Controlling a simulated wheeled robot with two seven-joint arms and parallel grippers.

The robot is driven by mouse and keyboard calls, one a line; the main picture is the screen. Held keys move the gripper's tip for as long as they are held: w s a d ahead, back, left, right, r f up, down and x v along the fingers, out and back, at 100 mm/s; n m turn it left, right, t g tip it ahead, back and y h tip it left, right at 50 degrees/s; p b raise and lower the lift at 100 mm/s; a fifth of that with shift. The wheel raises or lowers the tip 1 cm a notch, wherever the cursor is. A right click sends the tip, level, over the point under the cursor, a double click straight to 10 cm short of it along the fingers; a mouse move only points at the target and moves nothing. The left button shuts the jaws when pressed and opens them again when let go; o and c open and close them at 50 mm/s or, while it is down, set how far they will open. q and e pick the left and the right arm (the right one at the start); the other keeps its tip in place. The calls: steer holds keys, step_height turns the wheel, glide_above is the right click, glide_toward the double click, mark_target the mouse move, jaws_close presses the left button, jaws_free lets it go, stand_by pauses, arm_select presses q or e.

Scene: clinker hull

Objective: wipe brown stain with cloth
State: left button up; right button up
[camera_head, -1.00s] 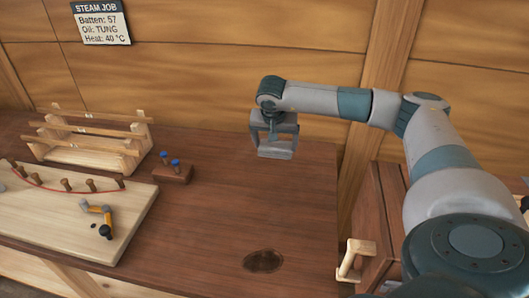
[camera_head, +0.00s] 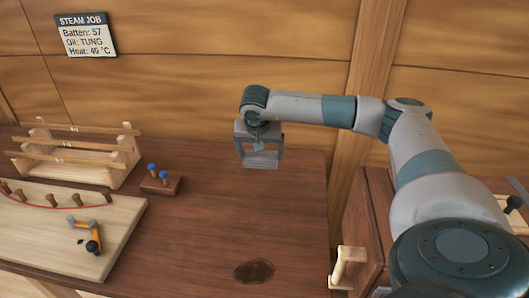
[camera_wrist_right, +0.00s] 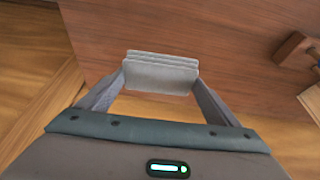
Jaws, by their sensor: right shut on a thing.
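The brown stain (camera_head: 254,271) is a dark oval patch on the bare front part of the brown bench top (camera_head: 215,225). My right gripper (camera_head: 258,152) is raised over the back right part of the bench, well behind the stain. It is shut on a grey folded cloth (camera_wrist_right: 160,73), which shows as a layered pad between the fingers in the wrist view. In the head view the cloth (camera_head: 261,161) hangs at the fingertips, apart from the stain. My left gripper is out of view.
A peg block (camera_head: 162,187) with two blue-topped pegs, a batten rack (camera_head: 75,175) and a pale board (camera_head: 115,220) with pegs and a yellow-black tool occupy the left. A wooden handle (camera_head: 346,268) projects at the right. The bench between is clear.

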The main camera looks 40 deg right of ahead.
steer(key=s+a+r+n+y, duration=0.1)
steer(key=s+a+n, duration=0.1)
steer(key=a, duration=0.7)
steer(key=s+a+r+n+t+y+b, duration=0.1)
steer(key=a+n, duration=0.3)
steer(key=a, duration=0.6)
steer(key=s+a+r+n+y, duration=0.1)
steer(key=s+a+r+n, duration=0.1)
steer(key=a, duration=0.8)
steer(key=shift+s+a+n+t, duration=0.15)
steer(key=shift+s+n+t, duration=0.15)
steer(key=shift+s+n, duration=0.5)
steer(key=shift+s, duration=0.1)
